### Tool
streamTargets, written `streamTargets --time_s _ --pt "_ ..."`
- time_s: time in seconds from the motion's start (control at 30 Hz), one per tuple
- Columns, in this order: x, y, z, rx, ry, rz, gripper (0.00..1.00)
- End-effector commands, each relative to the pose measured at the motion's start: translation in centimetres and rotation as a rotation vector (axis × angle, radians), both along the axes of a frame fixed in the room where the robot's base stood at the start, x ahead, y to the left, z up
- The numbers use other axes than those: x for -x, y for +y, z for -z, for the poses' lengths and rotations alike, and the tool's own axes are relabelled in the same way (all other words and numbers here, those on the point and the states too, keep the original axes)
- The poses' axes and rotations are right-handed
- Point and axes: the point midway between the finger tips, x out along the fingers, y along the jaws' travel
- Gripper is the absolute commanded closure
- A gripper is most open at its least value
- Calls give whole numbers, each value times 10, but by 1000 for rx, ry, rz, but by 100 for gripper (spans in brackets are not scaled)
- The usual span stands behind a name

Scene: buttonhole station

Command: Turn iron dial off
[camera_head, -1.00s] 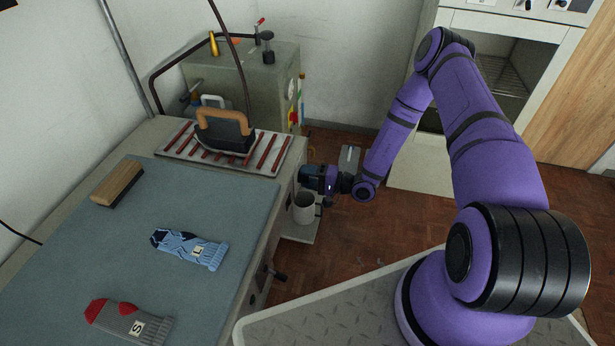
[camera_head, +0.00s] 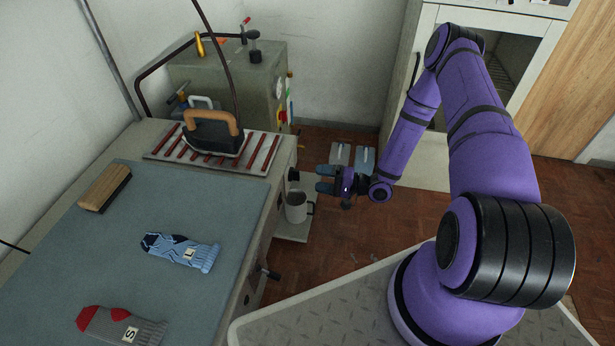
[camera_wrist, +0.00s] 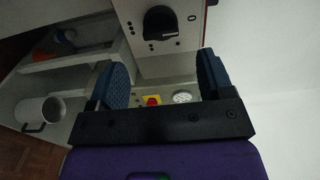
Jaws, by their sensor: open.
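A round black dial (camera_wrist: 160,22) is on a pale panel at the top of the wrist view, with small dots and a "0" mark near it. In the head view a black knob (camera_head: 293,174) sticks out of the table's side, just left of my gripper. My gripper (camera_head: 324,179) is open, with its two blue fingers apart and nothing between them. In the wrist view my gripper (camera_wrist: 163,75) spreads below the dial and does not touch it. The iron (camera_head: 212,133) with its wooden handle stands on the striped rest.
A white mug (camera_head: 296,207) stands on a low shelf beside the table, below my gripper. A green-grey boiler box (camera_head: 235,85) stands behind. Socks and a brush (camera_head: 104,188) lie on the table. A black lever (camera_head: 268,273) juts from the table's side nearer me.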

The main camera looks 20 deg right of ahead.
Motion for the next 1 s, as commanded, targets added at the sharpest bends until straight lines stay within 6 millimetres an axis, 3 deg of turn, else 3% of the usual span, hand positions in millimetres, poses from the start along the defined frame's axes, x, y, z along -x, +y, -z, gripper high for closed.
streamTargets --time_s 0.1,0.3,0.83,1.0 --pt "9 -15 0 -1 1 2 26" --pt "17 -25 0 -1 1 0 26" --pt "17 -26 -1 0 0 -1 26" --pt "14 -25 -16 9 -2 -43 26"
